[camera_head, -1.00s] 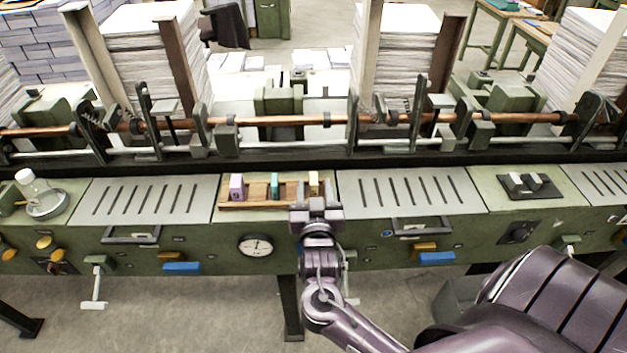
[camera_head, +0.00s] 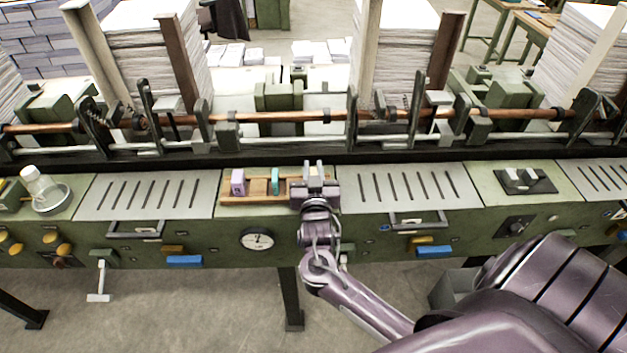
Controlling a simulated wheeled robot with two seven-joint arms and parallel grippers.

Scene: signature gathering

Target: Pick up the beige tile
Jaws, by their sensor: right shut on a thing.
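A wooden rack (camera_head: 258,188) sits on the green machine's front panel. A pink-purple tile (camera_head: 238,181) stands at its left and a teal tile (camera_head: 275,182) stands near its middle. My right gripper (camera_head: 314,169) is over the rack's right end, with its fingertips pointing away from me. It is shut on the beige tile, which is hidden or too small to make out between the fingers. The gripper body covers the right end of the rack. My left gripper is not in view.
Slotted grey plates (camera_head: 150,195) flank the rack on the panel. A glass bottle in a round dish (camera_head: 50,197) stands at the far left. A copper-coloured rod (camera_head: 270,118) and brackets run behind the panel, with tall paper stacks (camera_head: 150,60) beyond.

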